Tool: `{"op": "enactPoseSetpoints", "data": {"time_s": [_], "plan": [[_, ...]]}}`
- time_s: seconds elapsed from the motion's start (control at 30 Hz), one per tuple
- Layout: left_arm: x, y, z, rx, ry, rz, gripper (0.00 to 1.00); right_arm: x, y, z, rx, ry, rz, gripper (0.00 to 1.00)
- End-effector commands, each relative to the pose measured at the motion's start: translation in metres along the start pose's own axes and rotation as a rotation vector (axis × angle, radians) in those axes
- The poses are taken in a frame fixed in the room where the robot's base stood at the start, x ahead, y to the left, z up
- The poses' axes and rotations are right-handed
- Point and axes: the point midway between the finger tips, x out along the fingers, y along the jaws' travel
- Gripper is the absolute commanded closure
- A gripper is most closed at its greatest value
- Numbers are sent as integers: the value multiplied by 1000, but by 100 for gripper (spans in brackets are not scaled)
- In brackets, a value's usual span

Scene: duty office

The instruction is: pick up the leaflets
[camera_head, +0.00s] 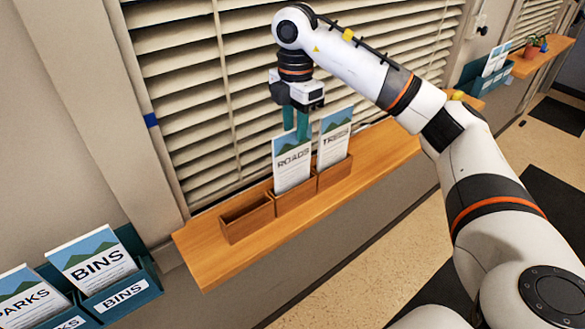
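The white leaflets marked ROADS (292,168) stand upright in the middle compartment of a wooden holder (247,222) on the window ledge. The leaflets marked TREES (333,143) stand in the compartment to their right. The left compartment looks empty. My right gripper (297,132) points down at the top edge of the ROADS leaflets. Its two teal fingers show side by side with a narrow gap. I cannot tell whether they touch or grip the paper. My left gripper is out of view.
Teal wall racks at lower left hold BINS (93,262) and PARKS (30,297) leaflets. Another teal rack (486,75) with leaflets is at upper right, near a potted plant (533,45). Blinds (205,110) stand close behind the ledge (215,262). The ledge's left end is bare.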

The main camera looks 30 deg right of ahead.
Motion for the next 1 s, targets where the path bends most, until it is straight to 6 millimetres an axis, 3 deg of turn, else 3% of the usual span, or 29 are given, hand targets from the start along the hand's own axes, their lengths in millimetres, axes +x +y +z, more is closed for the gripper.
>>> {"op": "enactPoseSetpoints", "data": {"time_s": [0.17,0.33,0.5,0.77,0.97,1.0], "plan": [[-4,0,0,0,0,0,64,9,1,0,-2,-1,3,67],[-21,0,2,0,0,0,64,29,3,0,-2,0,5,67],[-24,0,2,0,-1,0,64,50,2,0,-2,-1,1,67],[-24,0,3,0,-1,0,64,54,2,0,-3,-1,-1,67],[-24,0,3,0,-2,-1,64,54,2,0,-2,-1,-1,98],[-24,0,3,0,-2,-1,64,54,2,0,-3,-1,-1,100]]}}
